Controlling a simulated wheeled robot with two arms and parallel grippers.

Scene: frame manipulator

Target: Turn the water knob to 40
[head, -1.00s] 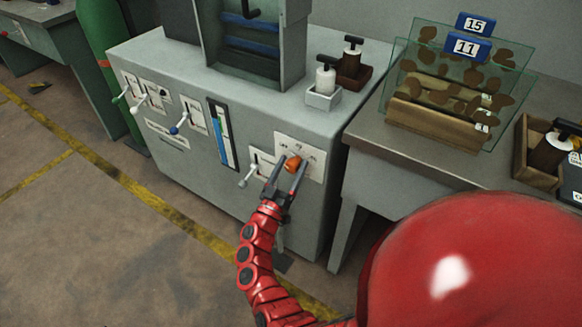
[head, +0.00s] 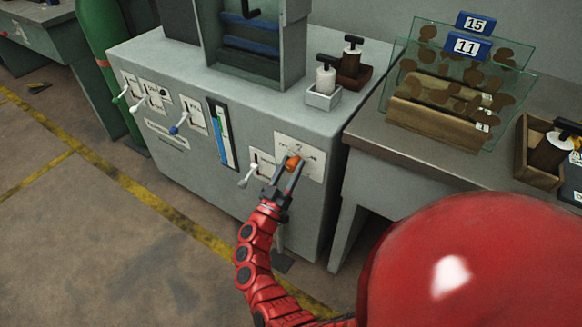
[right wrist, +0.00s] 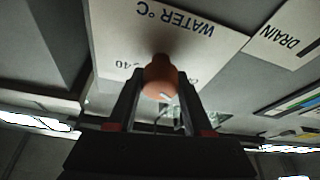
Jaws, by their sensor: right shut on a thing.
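The orange water knob (head: 292,163) sits on a white label plate (head: 315,163) on the front of the grey machine. My right gripper (head: 287,172) is shut on the knob, one finger on each side. In the right wrist view, the knob (right wrist: 160,78) is between the two fingers, below the "WATER °C" lettering. A "40" mark shows to the left of the knob there; other marks are partly hidden. A pale line on the knob is visible, but its exact reading cannot be told. My left gripper is not in view.
A grey lever (head: 249,176) is just left of the knob, and a blue level gauge (head: 222,135) is further left. A table (head: 400,160) with glass plates stands at the right. A white "DRAIN" label (right wrist: 287,43) shows in the right wrist view.

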